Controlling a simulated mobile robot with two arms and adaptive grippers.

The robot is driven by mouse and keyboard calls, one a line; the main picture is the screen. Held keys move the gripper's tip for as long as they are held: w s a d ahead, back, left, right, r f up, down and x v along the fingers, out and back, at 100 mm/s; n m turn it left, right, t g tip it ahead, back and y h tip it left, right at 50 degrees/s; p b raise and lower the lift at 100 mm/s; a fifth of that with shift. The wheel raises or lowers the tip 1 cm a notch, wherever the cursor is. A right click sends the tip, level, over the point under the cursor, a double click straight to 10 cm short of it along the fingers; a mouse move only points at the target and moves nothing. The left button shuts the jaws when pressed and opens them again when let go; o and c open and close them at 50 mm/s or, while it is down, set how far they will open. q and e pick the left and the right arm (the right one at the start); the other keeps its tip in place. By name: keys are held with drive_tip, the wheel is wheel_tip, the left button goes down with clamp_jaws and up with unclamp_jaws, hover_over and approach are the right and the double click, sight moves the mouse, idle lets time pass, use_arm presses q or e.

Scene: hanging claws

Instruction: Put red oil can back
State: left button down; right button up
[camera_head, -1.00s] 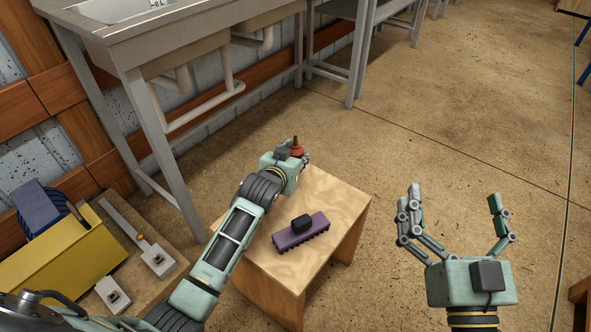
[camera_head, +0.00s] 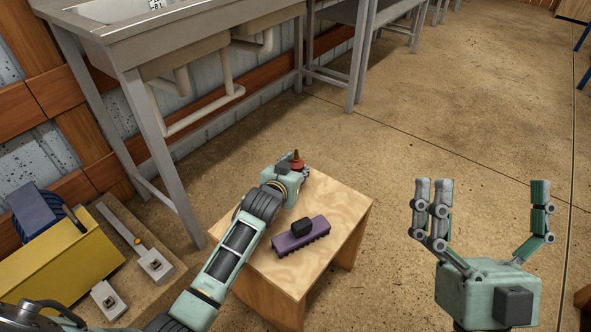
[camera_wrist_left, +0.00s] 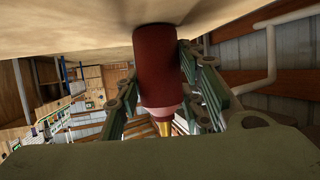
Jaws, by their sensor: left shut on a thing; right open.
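The red oil can has a dark red body and a brass-coloured tip. In the head view only its top (camera_head: 297,162) shows above my left gripper (camera_head: 304,172), at the far end of the small wooden table (camera_head: 335,208). In the left wrist view, which looks upside down, the red can (camera_wrist_left: 158,70) stands between the fingers of my left gripper (camera_wrist_left: 157,85), with its base at the wooden surface. I cannot tell if it touches the wood. My right gripper (camera_head: 487,222) is open and empty over the floor at the right.
A purple brush (camera_head: 301,236) with a black knob lies on the table. A metal sink bench (camera_head: 200,40) stands behind it to the left. A yellow box (camera_head: 62,262) and a board with metal fittings (camera_head: 140,245) are at the lower left. The floor at the right is clear.

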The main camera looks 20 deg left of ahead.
use_arm(q)
drive_tip(key=c, duration=1.2)
unclamp_jaws()
drive_tip(key=shift+f, duration=0.15)
drive_tip(key=shift+r, duration=0.25)
drive_tip(key=p+v, duration=0.2)
drive_tip(key=v, duration=0.3)
drive_tip(key=shift+s, duration=0.1)
drive_tip(key=s+d+r+h+p, duration=0.1)
drive_tip(key=s+r, duration=0.3)
drive_tip(key=s, duration=0.2)
drive_tip(key=s+d+r+m, duration=0.1)
drive_tip(key=s+d+r, duration=0.1)
drive_tip(key=s+r, duration=0.2)
drive_tip(key=s+d+r+m+h+p, duration=0.1)
drive_tip(key=s+r, duration=0.3)
drive_tip(key=s, duration=0.6)
drive_tip(key=shift+d+h+p, duration=0.3)
drive_tip(key=shift+d, duration=0.35)
use_arm(e)
drive_tip(key=w+d+f+g+h, duration=0.1)
drive_tip(key=w+f+g+h, duration=0.1)
drive_tip(key=f+g, duration=0.4)
drive_tip(key=w+f+g+h, duration=0.1)
drive_tip(key=f+g, duration=0.5)
drive_tip(key=f, duration=0.8)
drive_tip(key=shift+w+d+f+h, duration=0.15)
drive_tip(key=shift+w+d+h, duration=0.25)
drive_tip(key=shift+h, duration=0.1)
